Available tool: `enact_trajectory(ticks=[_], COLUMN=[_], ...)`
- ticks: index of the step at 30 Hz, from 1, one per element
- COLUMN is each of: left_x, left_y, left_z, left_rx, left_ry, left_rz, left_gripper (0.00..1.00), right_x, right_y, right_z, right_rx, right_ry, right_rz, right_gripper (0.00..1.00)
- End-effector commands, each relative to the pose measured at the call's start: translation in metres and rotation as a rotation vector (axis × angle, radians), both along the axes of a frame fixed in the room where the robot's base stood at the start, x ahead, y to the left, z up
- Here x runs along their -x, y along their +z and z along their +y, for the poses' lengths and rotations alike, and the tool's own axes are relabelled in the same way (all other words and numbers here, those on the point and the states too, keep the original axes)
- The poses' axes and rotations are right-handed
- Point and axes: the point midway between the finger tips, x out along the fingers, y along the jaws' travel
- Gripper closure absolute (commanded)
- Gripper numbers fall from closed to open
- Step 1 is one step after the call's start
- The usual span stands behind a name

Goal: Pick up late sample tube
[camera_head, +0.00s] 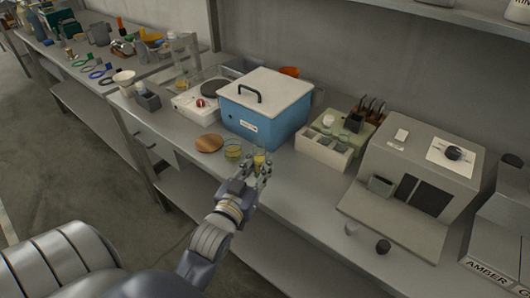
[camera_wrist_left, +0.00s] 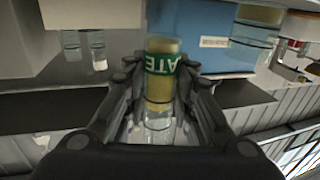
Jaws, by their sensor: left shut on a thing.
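The late sample tube (camera_head: 259,157) is a small clear tube with yellow liquid, in front of the blue box. In the left wrist view the late sample tube (camera_wrist_left: 161,85) has a green band with white letters, of which "ATE" shows upside down. My left gripper (camera_head: 259,170) is shut around the tube, and its fingers (camera_wrist_left: 158,105) lie on both sides of it. I cannot tell whether the tube's base touches the bench. My right gripper is not in view.
A glass with yellow liquid (camera_head: 233,152) stands close left of the tube, beside a round wooden disc (camera_head: 209,143). A blue box with white lid (camera_head: 262,108) stands behind. A white compartment rack (camera_head: 321,153) and a grey machine (camera_head: 420,160) stand to the right.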

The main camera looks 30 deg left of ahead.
Motion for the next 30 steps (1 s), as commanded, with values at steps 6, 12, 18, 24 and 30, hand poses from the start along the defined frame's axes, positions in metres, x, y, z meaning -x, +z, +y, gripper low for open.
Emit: enact_trajectory(ticks=[6, 12, 18, 24, 30], left_x=[0.054, 0.091, 0.112, 0.119, 0.119], left_y=[0.007, 0.010, 0.012, 0.012, 0.013], left_z=[-0.010, -0.016, -0.020, -0.021, -0.021], left_rx=[0.002, 0.002, 0.001, 0.001, 0.000], left_ry=[0.001, 0.001, 0.000, 0.000, 0.000], left_rz=[0.005, 0.003, 0.000, -0.002, -0.003], left_gripper=[1.00, 1.00, 1.00, 1.00, 1.00], right_x=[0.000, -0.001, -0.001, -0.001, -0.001], right_y=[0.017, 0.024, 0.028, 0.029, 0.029], right_z=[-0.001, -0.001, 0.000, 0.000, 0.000], right_rx=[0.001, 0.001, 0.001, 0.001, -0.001], right_ry=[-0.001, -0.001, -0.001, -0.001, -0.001], right_rz=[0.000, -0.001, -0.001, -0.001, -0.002], right_gripper=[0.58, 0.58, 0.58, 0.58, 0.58])
